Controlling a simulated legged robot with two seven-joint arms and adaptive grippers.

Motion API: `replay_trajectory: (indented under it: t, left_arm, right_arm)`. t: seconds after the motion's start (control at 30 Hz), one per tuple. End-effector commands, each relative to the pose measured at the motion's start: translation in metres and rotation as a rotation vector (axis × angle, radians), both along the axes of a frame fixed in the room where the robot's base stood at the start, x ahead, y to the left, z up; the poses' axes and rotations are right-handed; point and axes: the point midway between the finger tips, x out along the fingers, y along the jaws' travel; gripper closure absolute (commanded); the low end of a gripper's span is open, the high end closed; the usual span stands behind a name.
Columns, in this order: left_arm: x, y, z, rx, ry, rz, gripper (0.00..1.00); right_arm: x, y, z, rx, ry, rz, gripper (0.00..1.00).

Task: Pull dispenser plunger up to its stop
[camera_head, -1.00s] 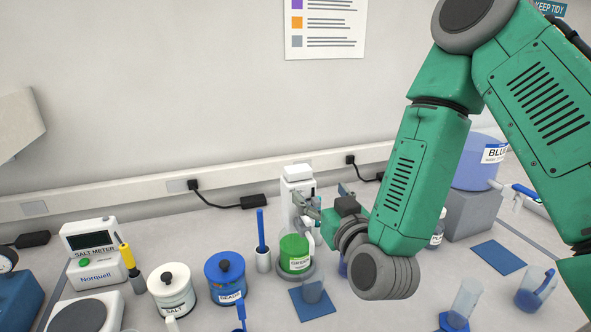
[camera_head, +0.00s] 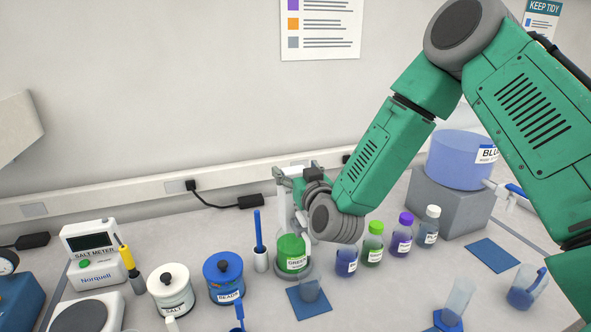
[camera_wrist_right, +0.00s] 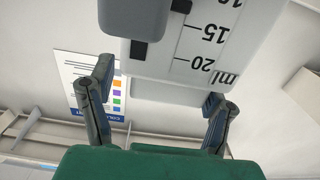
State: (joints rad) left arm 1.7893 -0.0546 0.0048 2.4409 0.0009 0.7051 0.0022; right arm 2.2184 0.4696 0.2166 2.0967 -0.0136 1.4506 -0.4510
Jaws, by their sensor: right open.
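The two fingers of my right gripper (camera_wrist_right: 158,100) are apart, one to each side of the column's near end. I cannot tell whether either finger touches it. My left gripper is not in view.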

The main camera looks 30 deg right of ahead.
Motion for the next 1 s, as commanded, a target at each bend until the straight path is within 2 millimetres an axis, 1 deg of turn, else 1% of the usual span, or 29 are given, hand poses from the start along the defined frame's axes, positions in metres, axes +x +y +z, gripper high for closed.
replay_trajectory:
  t: [0.07,0.1,0.17,0.2,0.27,0.3,0.4,0.47,0.6,0.7,1.0]
  left_arm:
    - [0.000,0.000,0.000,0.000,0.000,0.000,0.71]
    - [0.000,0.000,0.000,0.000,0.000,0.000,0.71]
    - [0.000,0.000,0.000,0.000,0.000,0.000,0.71]
    - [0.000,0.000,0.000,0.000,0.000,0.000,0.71]
    - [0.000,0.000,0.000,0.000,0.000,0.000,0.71]
    - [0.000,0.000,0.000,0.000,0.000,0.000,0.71]
    - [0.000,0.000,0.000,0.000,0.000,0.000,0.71]
    - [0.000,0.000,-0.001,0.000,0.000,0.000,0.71]
    - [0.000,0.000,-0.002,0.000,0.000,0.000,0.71]
    - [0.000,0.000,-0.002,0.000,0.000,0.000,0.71]
    - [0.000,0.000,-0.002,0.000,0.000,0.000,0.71]
  right_arm:
    - [0.000,0.001,0.001,-0.001,-0.001,0.001,0.28]
    - [0.000,0.002,0.001,-0.001,-0.001,0.001,0.42]
    - [-0.001,0.003,0.001,-0.002,-0.001,0.001,0.63]
    - [-0.001,0.003,0.001,-0.002,-0.001,0.000,0.77]
    - [-0.001,0.003,0.002,-0.002,-0.001,0.000,0.98]
    - [-0.001,0.003,0.002,-0.002,-0.001,0.001,1.00]
    - [-0.001,0.002,0.006,-0.002,-0.004,0.002,1.00]
    - [0.000,0.002,0.014,-0.002,-0.007,0.003,1.00]
    - [0.000,0.001,0.038,-0.002,-0.009,0.003,1.00]
    - [-0.001,0.001,0.049,-0.002,-0.008,0.002,1.00]
    - [-0.001,0.000,0.053,-0.001,-0.008,0.000,1.00]
